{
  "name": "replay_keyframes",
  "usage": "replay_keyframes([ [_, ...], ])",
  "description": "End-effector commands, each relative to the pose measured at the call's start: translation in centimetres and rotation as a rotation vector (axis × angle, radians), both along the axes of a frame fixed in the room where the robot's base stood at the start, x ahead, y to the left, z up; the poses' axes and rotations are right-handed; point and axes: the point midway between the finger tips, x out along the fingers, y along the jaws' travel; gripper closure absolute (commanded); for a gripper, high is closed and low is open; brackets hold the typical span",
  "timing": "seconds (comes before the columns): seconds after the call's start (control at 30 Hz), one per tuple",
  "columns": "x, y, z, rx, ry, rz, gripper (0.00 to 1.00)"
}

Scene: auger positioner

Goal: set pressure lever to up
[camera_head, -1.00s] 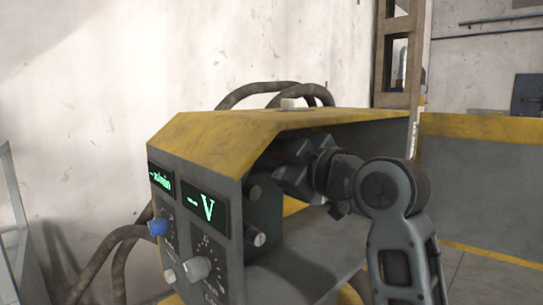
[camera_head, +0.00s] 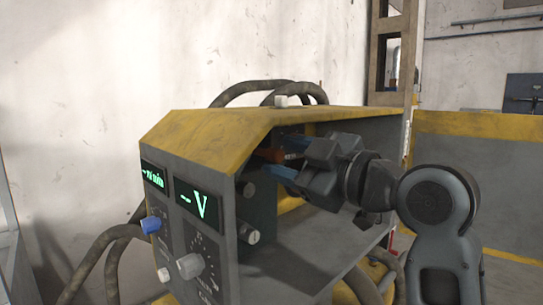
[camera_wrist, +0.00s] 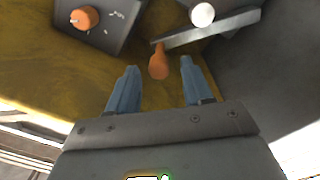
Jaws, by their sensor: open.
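The pressure lever, with an orange handle (camera_wrist: 159,63) at the end of a grey metal bar (camera_wrist: 210,30), shows in the wrist view at upper middle. My gripper (camera_wrist: 159,72) is open, its two blue fingers pointing at the handle. The handle's tip lies between the fingertips in the picture, with gaps on both sides; I cannot tell how deep it sits.
An orange knob (camera_wrist: 85,18) on a dark plate and a white round part (camera_wrist: 202,14) are close by. The yellow-topped housing (camera_head: 215,130) has a roof edge above my gripper. Its front holds displays, a blue knob (camera_head: 151,225) and a grey knob (camera_head: 190,266). Hoses (camera_head: 240,92) loop behind.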

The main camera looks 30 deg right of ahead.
Motion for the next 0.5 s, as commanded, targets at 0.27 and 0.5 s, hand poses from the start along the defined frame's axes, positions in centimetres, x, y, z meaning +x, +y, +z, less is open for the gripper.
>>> replay_keyframes([
  [0.27, -2.1, -0.7, -0.1, 0.0, 0.001, -0.001, 0.5],
  [0.5, -2.1, -0.7, -0.1, 0.0, 0.001, -0.001, 0.5],
])
